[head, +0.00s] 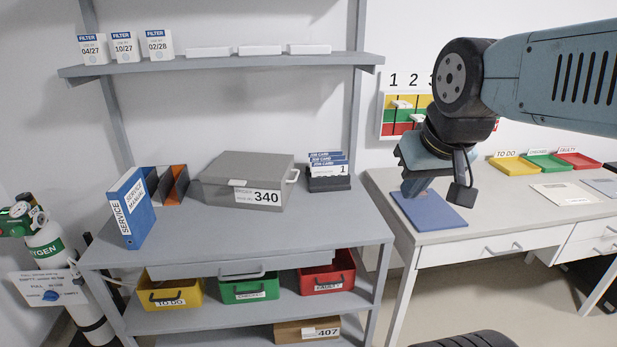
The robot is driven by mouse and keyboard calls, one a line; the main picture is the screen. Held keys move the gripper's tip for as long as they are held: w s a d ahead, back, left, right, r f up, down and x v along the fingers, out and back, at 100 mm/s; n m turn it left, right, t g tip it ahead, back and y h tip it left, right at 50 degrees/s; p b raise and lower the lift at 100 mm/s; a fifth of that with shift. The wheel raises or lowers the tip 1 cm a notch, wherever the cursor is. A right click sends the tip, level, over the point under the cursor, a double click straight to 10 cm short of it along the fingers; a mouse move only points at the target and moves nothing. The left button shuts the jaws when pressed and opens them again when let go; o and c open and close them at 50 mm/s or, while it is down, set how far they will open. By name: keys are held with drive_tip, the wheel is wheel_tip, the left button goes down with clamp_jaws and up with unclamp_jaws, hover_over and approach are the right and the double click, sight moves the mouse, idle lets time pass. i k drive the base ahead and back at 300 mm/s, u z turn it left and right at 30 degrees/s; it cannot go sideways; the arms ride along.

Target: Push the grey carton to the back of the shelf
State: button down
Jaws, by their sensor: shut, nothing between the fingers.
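A grey carton (245,182), with a label reading 340 and a handle on its right side, lies flat on the top of the grey bench (330,225). It sits towards the back of that surface, slightly turned. My gripper (413,190) is shut and empty. It points down over the desk on the right, in front of or just above a blue flat pad (440,212); I cannot tell whether it touches it. It is well to the right of the carton and apart from it.
A blue service manual (133,207) and a file holder (165,184) stand left of the carton. A dark card rack (328,182) stands close on its right. The bench top in front is clear. A brown carton (300,330) labelled 407 sits on the bottom shelf.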

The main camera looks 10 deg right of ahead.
sight(257, 199)
drive_tip(key=u, duration=0.1)
drive_tip(key=i, duration=0.95)
drive_tip(key=z, duration=0.1)
